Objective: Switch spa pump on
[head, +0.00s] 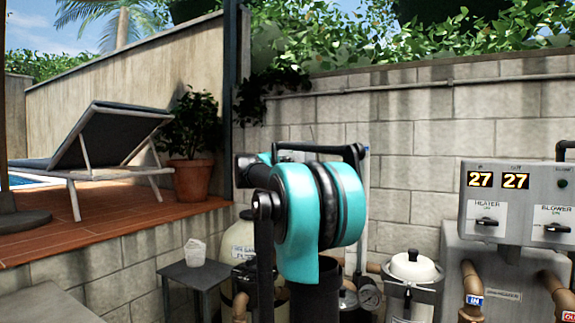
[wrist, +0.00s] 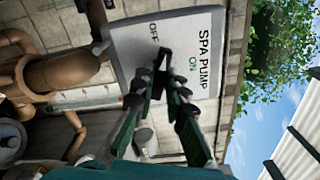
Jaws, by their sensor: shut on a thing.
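The spa pump switch box (wrist: 130,50) is a pale grey panel in the wrist view, seen turned on its side. It bears the label "SPA PUMP", a green "ON" and a black "OFF". The dark switch handle (wrist: 161,64) sits on the panel between the markings, largely hidden by my fingertips. My gripper (wrist: 159,85) is shut on the handle, its two fingers converging from below. I cannot tell clearly which marking the handle points to. In the head view my teal arm hides the gripper and the spa pump box.
A heater and blower panel (head: 480,243) stands at the right, with copper-coloured pipes (head: 470,283) below. A white-lidded filter (head: 413,270) and a small table (head: 196,272) stand near the block wall (head: 390,140). Brown pipes (wrist: 60,72) run beside the switch box.

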